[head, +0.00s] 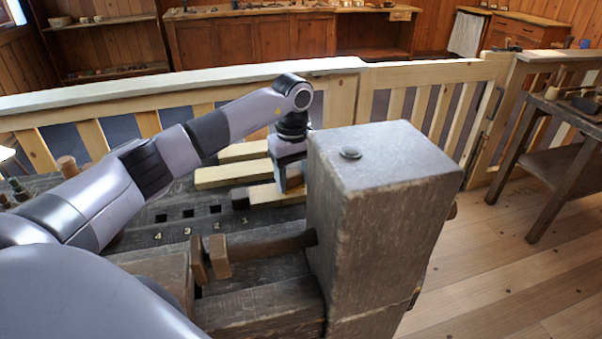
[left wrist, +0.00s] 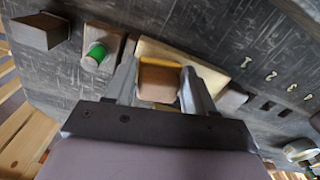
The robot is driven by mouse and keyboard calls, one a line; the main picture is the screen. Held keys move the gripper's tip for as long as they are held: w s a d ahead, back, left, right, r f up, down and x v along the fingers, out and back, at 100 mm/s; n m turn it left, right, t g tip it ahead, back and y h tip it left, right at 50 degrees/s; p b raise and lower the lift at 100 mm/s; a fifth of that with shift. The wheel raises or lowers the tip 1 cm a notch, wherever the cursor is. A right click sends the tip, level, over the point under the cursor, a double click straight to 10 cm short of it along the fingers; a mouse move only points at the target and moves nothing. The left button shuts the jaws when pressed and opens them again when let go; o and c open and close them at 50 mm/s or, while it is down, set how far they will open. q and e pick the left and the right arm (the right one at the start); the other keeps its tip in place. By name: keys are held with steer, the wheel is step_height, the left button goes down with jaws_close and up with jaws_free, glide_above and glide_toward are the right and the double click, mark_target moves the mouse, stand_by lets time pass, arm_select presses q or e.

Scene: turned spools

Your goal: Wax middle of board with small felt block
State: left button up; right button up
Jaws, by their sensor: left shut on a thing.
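My left gripper (head: 290,186) is over a pale board (head: 263,196) on the dark workbench, just left of a big grey wooden block. In the left wrist view its fingers (left wrist: 160,84) are shut on a small tan block (left wrist: 158,82) with a yellow edge, which I take for the felt block. The pale board (left wrist: 212,78) lies behind the block in that view. I cannot tell whether the block touches it. In the head view the fingers hide the block, and the big block hides the board's right end. My right gripper is not in view.
The big grey block (head: 385,180) stands tall beside my left gripper. A dark brown stop (head: 240,198) sits at the board's left end, near numbered square holes. Two more pale pieces (head: 232,175) lie behind. A green-topped piece (left wrist: 96,54) is close by.

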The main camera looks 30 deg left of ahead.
mark_target(257, 198)
arm_select(q)
steer(key=shift+s+a+f+p, duration=0.1)
steer(key=shift+s+a+p, duration=0.1)
steer(key=shift+s+a, duration=1)
steer(key=shift+s+a+p, duration=0.2)
steer(key=shift+s+a, duration=0.8)
steer(key=shift+s, duration=0.4)
steer(key=shift+s+a+f, duration=0.1)
steer(key=shift+s+a, duration=0.3)
steer(key=shift+s, duration=0.2)
steer(key=shift+a, duration=0.1)
steer(key=shift+w+d+r, duration=0.2)
steer(key=shift+w+d, duration=0.8)
steer(key=shift+w, duration=0.2)
steer(key=shift+w+d, duration=1.25)
steer(key=shift+w, duration=0.2)
steer(key=shift+w+d+b, duration=0.4)
steer(key=shift+w+d, duration=0.65)
steer(key=shift+w, duration=0.2)
steer(key=shift+r+p, duration=2.25)
steer(key=shift+r, duration=0.7)
